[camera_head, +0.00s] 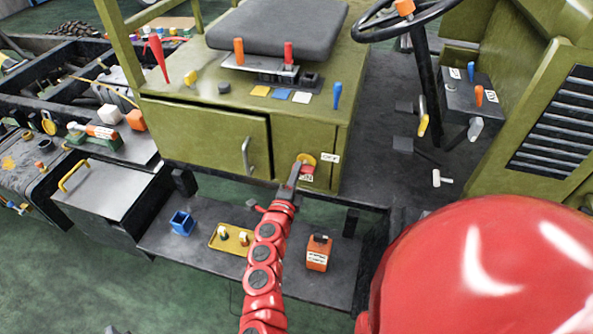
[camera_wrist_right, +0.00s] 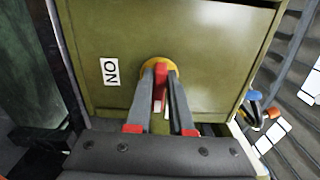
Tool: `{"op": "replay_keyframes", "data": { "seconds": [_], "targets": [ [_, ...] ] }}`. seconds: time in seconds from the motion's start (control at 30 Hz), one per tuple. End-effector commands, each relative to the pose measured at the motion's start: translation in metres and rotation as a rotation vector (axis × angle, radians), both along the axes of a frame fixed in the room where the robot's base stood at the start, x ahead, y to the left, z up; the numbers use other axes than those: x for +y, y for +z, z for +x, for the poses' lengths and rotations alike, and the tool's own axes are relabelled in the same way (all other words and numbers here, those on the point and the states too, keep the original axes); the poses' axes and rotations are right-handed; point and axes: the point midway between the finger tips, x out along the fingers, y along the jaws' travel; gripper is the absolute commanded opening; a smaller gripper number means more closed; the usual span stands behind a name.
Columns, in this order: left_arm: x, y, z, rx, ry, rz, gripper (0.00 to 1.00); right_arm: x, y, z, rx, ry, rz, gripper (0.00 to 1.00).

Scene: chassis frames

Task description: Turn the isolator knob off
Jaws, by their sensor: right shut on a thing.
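The isolator knob is a red handle (camera_wrist_right: 159,82) on a round yellow plate (camera_wrist_right: 161,64), on the front of the olive-green cabinet (camera_head: 205,130). The yellow plate also shows in the head view (camera_head: 307,159). The white ON label (camera_head: 306,178) is just below the knob there, and the white OFF label (camera_head: 330,158) is to its right. My right gripper (camera_head: 297,168) is at the knob, and in the wrist view (camera_wrist_right: 160,78) its fingers are shut on either side of the red handle. The exact pointing of the handle is hard to tell. My left gripper is not in view.
A cabinet door with a grey handle (camera_head: 246,156) is left of the knob. Below, a dark shelf (camera_head: 210,262) bears a blue bin (camera_head: 182,222), a yellow tray (camera_head: 218,247) and an orange box (camera_head: 318,254). Several coloured levers stand above the cabinet.

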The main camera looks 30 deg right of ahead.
Motion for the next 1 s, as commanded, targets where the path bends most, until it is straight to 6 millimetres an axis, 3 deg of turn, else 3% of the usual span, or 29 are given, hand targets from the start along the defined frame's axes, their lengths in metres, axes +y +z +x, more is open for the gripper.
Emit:
{"op": "replay_keyframes", "data": {
  "seconds": [0.6, 0.63, 0.77, 1.0],
  "targets": [
    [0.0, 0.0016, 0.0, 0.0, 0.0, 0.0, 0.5, 0.0005, -0.0017, 0.0, 0.033, 0.001, -0.027, 0.0],
    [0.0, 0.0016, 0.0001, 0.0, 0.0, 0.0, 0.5, 0.0006, -0.0017, 0.0001, 0.033, 0.001, -0.027, 0.24],
    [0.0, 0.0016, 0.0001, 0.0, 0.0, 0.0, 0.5, 0.0004, -0.0015, 0.0001, 0.033, 0.001, -0.027, 0.47],
    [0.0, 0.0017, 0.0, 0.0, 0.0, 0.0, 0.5, 0.0003, -0.0012, 0.0, 0.032, 0.001, -0.026, 0.5]
  ]
}}
